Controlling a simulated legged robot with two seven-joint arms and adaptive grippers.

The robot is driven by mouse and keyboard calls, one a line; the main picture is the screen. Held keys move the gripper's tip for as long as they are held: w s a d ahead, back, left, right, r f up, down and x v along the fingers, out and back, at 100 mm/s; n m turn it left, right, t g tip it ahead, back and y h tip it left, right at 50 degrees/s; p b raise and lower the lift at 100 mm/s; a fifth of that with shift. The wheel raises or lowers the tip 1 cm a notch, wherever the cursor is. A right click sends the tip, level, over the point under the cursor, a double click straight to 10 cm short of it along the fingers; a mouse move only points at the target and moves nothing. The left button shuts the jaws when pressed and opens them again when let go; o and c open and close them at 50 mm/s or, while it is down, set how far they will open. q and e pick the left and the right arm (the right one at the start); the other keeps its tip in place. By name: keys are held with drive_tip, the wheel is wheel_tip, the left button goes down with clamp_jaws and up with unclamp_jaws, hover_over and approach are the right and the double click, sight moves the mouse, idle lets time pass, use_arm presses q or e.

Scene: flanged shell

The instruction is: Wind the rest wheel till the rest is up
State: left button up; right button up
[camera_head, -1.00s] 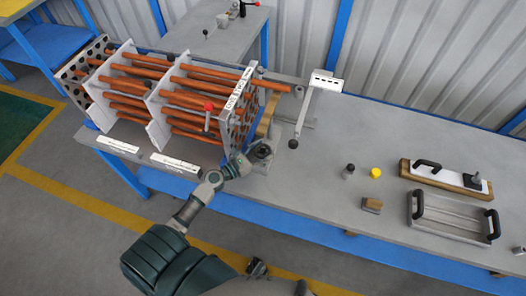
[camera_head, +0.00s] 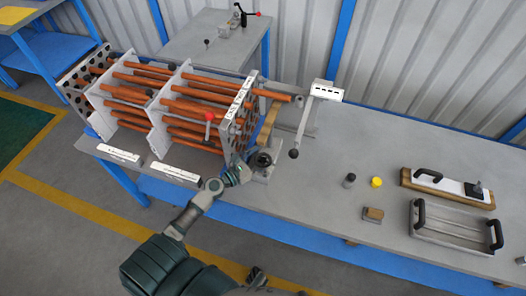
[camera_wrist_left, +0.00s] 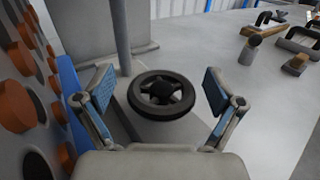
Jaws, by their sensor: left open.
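The rest wheel (camera_wrist_left: 161,95) is a small black spoked handwheel on a grey base plate beside the tube bundle. In the head view the wheel (camera_head: 262,159) sits just right of my left gripper (camera_head: 240,172). In the left wrist view my left gripper (camera_wrist_left: 160,98) is open, its two blue-padded fingers on either side of the wheel and apart from it. A wooden curved rest (camera_head: 268,127) stands behind the wheel, by the perforated end plate; I cannot tell its height.
The bundle of copper tubes (camera_head: 190,98) stands at the left of the bench. Bench between is clear.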

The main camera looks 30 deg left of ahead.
sight(263, 158)
use_arm(q)
wheel_tip(263, 158, up, 9)
idle(0.6)
